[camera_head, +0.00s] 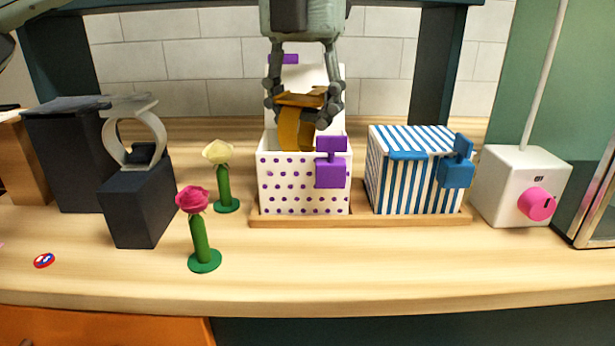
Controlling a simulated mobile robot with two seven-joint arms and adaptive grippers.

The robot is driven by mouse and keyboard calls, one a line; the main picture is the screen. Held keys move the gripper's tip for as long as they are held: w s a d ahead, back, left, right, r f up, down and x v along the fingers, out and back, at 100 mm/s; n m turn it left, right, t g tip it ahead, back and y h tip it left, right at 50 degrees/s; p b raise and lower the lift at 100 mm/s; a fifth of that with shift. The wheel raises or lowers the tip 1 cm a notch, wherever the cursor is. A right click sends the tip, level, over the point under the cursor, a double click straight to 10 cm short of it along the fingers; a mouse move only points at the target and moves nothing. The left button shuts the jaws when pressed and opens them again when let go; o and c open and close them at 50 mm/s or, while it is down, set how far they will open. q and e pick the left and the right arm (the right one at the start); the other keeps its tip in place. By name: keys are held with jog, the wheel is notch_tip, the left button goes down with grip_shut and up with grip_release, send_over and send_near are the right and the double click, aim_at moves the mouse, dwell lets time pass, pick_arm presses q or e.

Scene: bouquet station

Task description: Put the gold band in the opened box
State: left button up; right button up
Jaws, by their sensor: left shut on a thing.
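The gold band (290,131) is held in my left gripper (304,103), which comes down from the top of the view and is shut on it. The opened box (268,190) is white with purple dots and a purple latch on its front; its lid stands up at the back. The band is over the box's opening, and its lower edge is near or behind the front rim; I cannot tell how deep it is. The gripper fingers partly hide the band and lid. My right gripper is not in view.
A closed blue-striped box (400,185) shares the wooden tray (365,219). A white device with a pink knob (537,203) stands right. Left are a pink flower (199,235), a pale yellow flower (223,185) and a silver band (150,130) on a dark stand (137,210). The front counter is mostly clear.

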aim_at(303, 150)
pick_arm(q)
notch_tip(303, 150, down, 2)
jog(key=shift+f, duration=0.2)
notch_tip(303, 150, down, 4)
jog(key=shift+r, duration=0.15)
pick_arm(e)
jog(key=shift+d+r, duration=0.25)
pick_arm(q)
jog(key=shift+f, duration=0.3)
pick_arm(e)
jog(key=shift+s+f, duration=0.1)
pick_arm(q)
jog(key=o, duration=0.8)
jog(key=shift+c, duration=0.2)
jog(key=o, duration=0.4)
jog(key=shift+o, duration=0.2)
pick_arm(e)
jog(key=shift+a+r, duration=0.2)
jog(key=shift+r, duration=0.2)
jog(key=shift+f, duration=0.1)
